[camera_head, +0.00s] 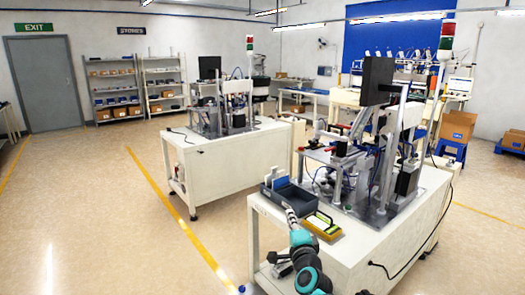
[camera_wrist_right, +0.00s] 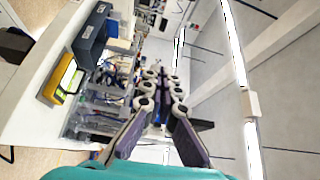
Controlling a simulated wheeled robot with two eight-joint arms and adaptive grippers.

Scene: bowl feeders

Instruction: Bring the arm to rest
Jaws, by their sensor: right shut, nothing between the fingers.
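My right gripper (camera_wrist_right: 155,82) shows in the right wrist view, its dark fingers together with nothing between them. It is not touching anything that I can see. I cannot make out the fingers there. My left arm and gripper are not in view.
A yellow device (camera_head: 318,223) lies beside the bin, which also shows in the wrist view (camera_wrist_right: 88,42). A bowl-feeder machine (camera_head: 335,160) stands behind them. A second workbench (camera_head: 222,160) stands farther back. The floor at left is clear.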

